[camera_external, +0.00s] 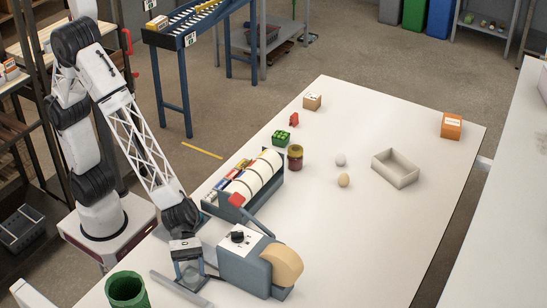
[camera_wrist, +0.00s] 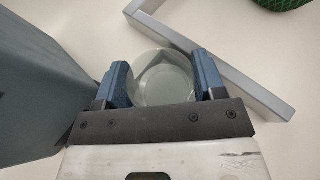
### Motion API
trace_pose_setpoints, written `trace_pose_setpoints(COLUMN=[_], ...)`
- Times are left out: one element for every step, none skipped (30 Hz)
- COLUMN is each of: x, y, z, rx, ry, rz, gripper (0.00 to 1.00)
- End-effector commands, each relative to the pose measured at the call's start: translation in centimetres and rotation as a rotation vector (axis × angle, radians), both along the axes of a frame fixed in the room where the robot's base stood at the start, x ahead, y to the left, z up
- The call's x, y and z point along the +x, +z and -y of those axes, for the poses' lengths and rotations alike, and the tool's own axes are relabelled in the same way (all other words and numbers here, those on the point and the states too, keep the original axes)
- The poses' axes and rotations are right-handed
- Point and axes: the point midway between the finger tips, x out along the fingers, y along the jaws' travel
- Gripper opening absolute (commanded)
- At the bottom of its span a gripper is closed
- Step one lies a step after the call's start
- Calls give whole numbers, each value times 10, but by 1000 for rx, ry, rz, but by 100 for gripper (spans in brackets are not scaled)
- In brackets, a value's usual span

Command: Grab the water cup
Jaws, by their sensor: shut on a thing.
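The water cup (camera_wrist: 163,75) is a clear, round glass seen from above in the wrist view. It sits between the two blue fingers of my gripper (camera_wrist: 162,84), which are shut on its sides. In the external view my gripper (camera_external: 190,276) is low at the table's front left, beside the grey tape dispenser. The cup is hard to make out there, a faint clear shape between the fingers. I cannot tell whether it touches the table.
The grey dispenser (camera_external: 240,268) with a tan roll stands close on the right. A grey metal bar (camera_external: 180,289) and a green bin (camera_external: 126,290) are close by. A rack of white rolls (camera_external: 247,185) stands behind.

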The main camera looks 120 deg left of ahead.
Motion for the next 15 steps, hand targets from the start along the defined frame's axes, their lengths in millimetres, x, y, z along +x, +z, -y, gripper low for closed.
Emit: trace_pose_setpoints(x=[0,0,0,0,0,0,0,0,0,0,0,0,0,0,0], y=[0,0,0,0,1,1,1,1,2,2,3,4,5,5,7], z=[0,0,0,0,0,0,0,0,0,0,0,0,0,0,0], rx=[0,0,0,0,0,0,0,0,1,1,1,1,1,1,1], ry=[0,0,0,0,0,0,0,0,0,0,0,0,0,0,0], rz=[0,0,0,0,0,0,0,0,1,1,1,1,1,1,1], gripper=[38,38,38,38,38,38,38,38,38,38,38,38,38,38,38])
